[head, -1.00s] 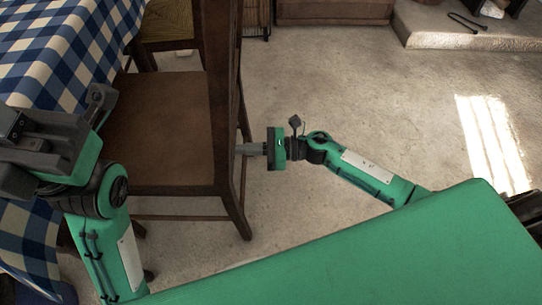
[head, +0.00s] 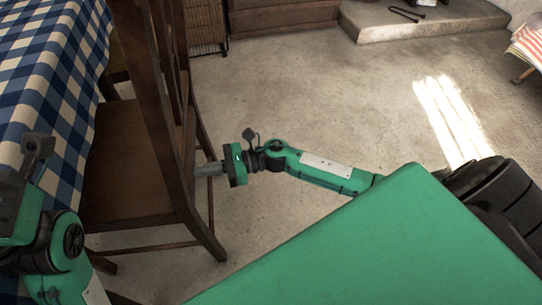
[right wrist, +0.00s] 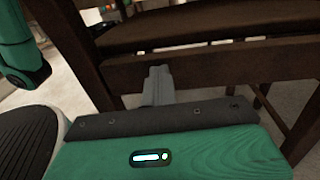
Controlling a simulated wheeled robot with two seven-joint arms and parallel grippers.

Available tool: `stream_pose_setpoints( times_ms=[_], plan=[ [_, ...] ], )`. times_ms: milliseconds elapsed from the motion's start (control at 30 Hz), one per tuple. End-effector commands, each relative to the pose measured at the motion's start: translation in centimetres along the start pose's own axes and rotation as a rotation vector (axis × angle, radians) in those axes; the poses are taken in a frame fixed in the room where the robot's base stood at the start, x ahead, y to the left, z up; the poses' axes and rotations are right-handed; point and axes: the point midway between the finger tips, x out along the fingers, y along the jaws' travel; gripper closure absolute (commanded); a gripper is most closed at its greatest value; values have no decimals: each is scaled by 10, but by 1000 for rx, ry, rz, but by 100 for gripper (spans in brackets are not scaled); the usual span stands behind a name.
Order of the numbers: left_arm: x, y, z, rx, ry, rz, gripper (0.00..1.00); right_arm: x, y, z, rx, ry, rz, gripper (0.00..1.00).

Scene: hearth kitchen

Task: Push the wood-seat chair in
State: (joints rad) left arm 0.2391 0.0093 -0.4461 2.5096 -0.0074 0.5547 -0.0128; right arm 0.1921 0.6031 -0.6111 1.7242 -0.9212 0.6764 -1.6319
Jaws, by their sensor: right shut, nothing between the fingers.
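The wood-seat chair (head: 130,165) stands in the head view at the left, its flat brown seat reaching toward the table with the blue checked cloth (head: 45,70). Its back faces right, toward my right arm. My right gripper (head: 208,169) is shut and empty, its fingertips at the chair's back side; the head view does not settle whether they touch. In the right wrist view the shut fingers (right wrist: 157,85) point at a dark wooden rail of the chair (right wrist: 215,65). My left gripper (head: 30,165) is at the left edge, over the cloth side; its fingers are unclear.
A second chair stands partly hidden behind the wood-seat chair. A dark wooden cabinet (head: 280,18) and a stone hearth ledge (head: 420,22) lie at the back. The floor (head: 330,90) right of the chair is clear, with a sunlit patch.

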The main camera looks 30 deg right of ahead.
Motion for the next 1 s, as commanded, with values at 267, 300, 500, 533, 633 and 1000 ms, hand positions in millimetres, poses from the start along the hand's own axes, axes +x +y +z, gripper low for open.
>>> stream_pose_setpoints(
  times_ms=[267,300,500,533,633,1000],
  plan=[
    [0,0,0,0,1,0,100,0,0,0,1,0,1,100],
    [0,0,0,1,2,-1,100,0,0,-1,1,0,1,100],
    [-9,1,-1,1,1,0,100,-23,0,-4,0,3,0,100],
    [-10,1,-1,1,1,0,100,-27,0,-3,0,2,0,100],
    [-15,2,-2,1,1,0,100,-43,0,-4,0,3,-2,100],
    [-31,3,-4,1,0,0,100,-94,0,-3,1,3,-1,100]
  ],
)
